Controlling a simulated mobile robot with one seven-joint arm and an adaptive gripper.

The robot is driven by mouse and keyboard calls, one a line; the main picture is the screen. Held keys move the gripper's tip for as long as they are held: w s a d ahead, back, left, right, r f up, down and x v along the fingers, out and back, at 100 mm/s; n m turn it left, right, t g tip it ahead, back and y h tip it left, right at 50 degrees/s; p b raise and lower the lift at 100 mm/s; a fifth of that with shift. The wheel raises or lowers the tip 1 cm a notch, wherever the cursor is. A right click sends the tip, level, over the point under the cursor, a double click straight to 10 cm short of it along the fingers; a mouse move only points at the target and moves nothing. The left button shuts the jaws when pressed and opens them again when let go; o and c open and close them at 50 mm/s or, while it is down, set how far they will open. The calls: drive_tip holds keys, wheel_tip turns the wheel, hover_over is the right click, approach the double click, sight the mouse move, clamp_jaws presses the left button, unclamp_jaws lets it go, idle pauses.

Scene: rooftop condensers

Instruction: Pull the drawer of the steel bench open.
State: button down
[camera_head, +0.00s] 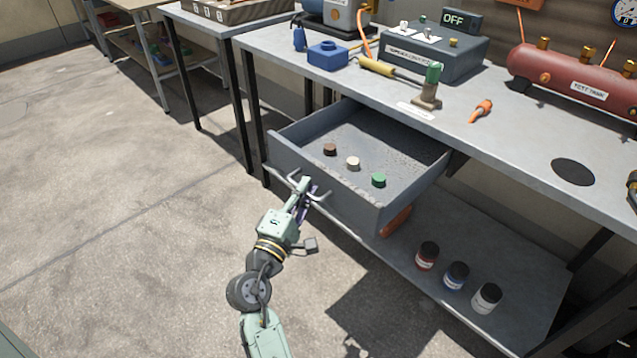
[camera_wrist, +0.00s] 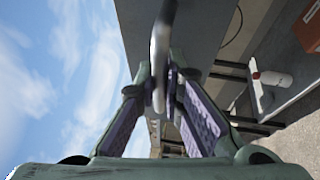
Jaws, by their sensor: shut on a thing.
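The steel bench (camera_head: 530,132) stands along the wall. Its grey drawer (camera_head: 345,204) is pulled well out from under the top, so its inside shows. A brown cap, a white cap and a green cap (camera_head: 378,180) lie in the drawer. My gripper (camera_head: 308,196) is at the drawer's front, shut on the bar handle (camera_head: 320,194). In the wrist view the handle (camera_wrist: 160,55) runs between the two purple-padded fingers (camera_wrist: 165,100). The fingers hide part of the handle in the head view.
A red, a blue and a white jar (camera_head: 487,298) stand on the lower shelf (camera_head: 420,262). The benchtop holds a grey control box (camera_head: 440,58), a red tank (camera_head: 570,80) and an orange-handled tool (camera_head: 481,110). The concrete floor (camera_head: 130,220) to the left is clear.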

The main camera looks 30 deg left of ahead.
drive_tip(key=shift+s+a, duration=0.25)
drive_tip(key=shift+s, duration=0.5)
drive_tip(key=c, duration=2)
unclamp_jaws()
drive_tip(key=shift+o, duration=0.2)
